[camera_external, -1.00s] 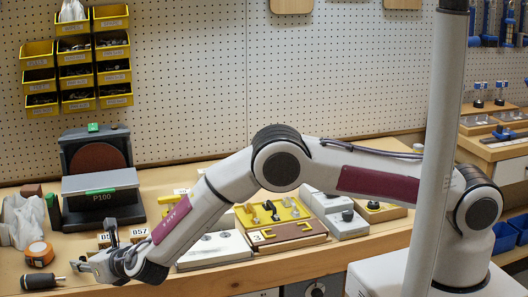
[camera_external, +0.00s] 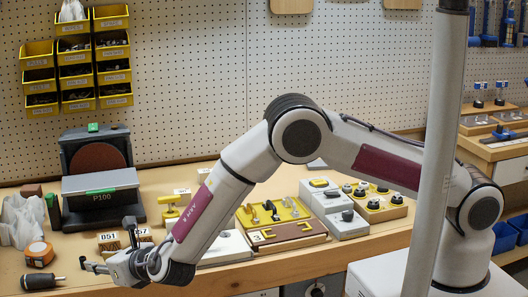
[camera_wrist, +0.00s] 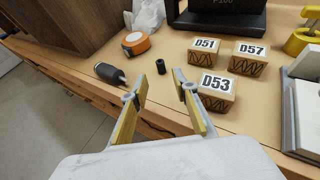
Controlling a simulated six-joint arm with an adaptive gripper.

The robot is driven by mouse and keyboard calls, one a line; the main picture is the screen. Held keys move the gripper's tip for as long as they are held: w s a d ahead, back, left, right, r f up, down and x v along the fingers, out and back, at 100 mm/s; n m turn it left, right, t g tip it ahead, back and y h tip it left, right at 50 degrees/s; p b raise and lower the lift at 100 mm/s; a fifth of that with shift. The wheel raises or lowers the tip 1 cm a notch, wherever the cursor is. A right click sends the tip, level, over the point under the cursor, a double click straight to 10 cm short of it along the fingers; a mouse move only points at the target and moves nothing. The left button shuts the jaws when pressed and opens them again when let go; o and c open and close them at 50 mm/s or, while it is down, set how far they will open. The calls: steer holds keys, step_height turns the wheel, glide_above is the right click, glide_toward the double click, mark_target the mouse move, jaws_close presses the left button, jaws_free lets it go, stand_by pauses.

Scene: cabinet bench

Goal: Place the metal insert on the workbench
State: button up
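My gripper (camera_wrist: 158,86) is open in the wrist view, with its two fingers well apart and nothing between them. I cannot tell for sure which is the metal insert. In the external view my gripper (camera_external: 86,262) is low over the front left of the workbench, and the small pieces cannot be made out there.
Wooden blocks D51 (camera_wrist: 203,50), D57 (camera_wrist: 249,58) and D53 (camera_wrist: 216,90) stand right of the fingers, D53 closest. A dark-handled tool (camera_wrist: 109,74) and an orange tape measure (camera_wrist: 135,43) lie to the left. The sander (camera_external: 98,180) stands behind.

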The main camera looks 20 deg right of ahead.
steer(key=shift+v, duration=1.95)
